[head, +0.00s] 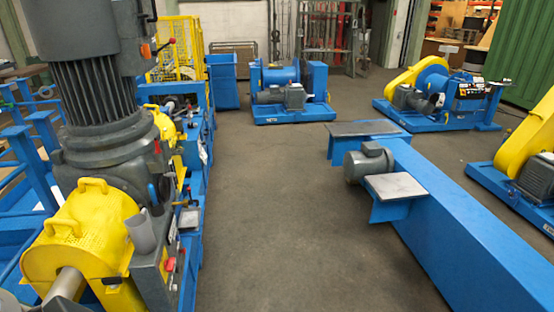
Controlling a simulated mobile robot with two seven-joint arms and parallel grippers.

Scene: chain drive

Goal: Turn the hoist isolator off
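I cannot tell for sure which part is the hoist isolator. A small orange-red part (147,51) sits on the side of the big grey motor (95,90) at the upper left. A lever with a red knob (172,42) sticks out beside it. Small red parts (170,265) show low on the grey housing of the same machine at the lower left. A blue panel with small controls (470,90) is on the yellow-guarded machine at the back right. Their switch positions are too small to read. Neither of my grippers is in view.
A yellow guard (85,235) and blue frame fill the left side. A long blue beam (465,235) with a grey motor (368,163) lies at right. A blue winch (290,90) stands at the back. The grey floor (270,220) between them is clear.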

